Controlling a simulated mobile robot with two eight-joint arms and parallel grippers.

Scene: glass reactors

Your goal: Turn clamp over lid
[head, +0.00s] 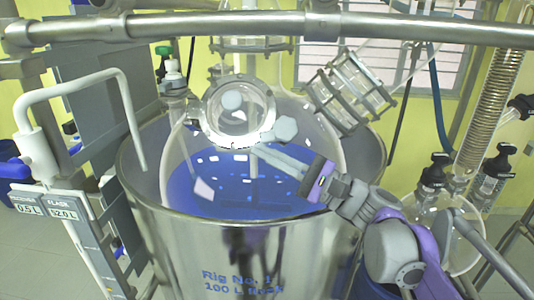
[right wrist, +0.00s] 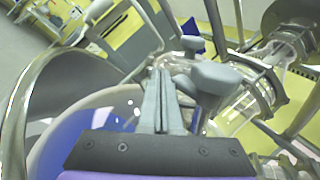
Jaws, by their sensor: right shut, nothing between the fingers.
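The round lid (head: 231,101) sits on the front port of the glass reactor vessel (head: 325,155), inside a grey metal ring. The clamp's grey knob (head: 285,130) sticks out at the ring's lower right. My right gripper (head: 262,150) comes in from the right, shut and empty, with its fingertips just below and left of the knob. In the right wrist view, the closed fingers (right wrist: 161,75) point at the clamp area. A grey knob (right wrist: 216,76) is just right of them. I cannot tell whether they touch it. My left gripper is not in view.
A steel tub (head: 200,250) surrounds the vessel, which shows blue inside. A horizontal steel bar (head: 400,28) crosses above. A ribbed glass port (head: 350,90) stands right of the lid. A bent white pipe (head: 120,95) is at the left, and a round flask (head: 450,235) at the right.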

